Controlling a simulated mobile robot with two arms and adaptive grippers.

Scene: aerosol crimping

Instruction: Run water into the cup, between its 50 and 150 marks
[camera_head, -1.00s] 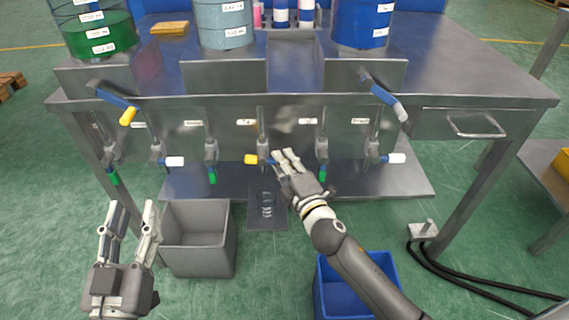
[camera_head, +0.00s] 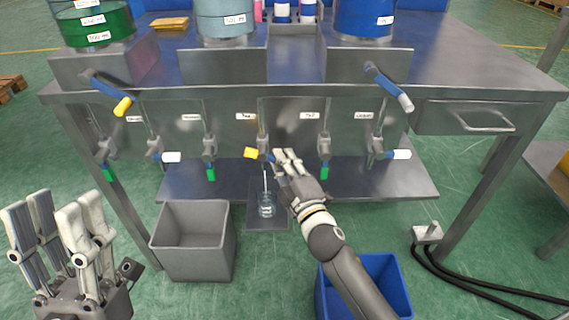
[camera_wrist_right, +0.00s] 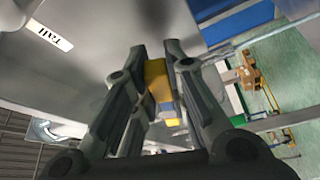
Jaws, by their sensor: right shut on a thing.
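The clear cup (camera_head: 267,206) stands upright on a dark plate (camera_head: 267,222) below the middle tap. A thin pale stream of water (camera_head: 265,180) runs from the tap (camera_head: 262,143) down to the cup. The cup's marks and water level are too small to read. The tap's yellow handle (camera_head: 250,153) points left. My right gripper (camera_head: 284,156) is at this tap, and in the right wrist view its fingers are shut on the yellow handle (camera_wrist_right: 158,80). My left gripper (camera_head: 60,215) is open and empty at the lower left, away from the taps.
Other taps with blue, white and green handles line the bench front on both sides. A grey bin (camera_head: 190,240) stands left of the cup. A blue bin (camera_head: 385,275) is partly behind my right arm. Drums stand on the bench top (camera_head: 460,60). A drawer (camera_head: 465,118) is at the right.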

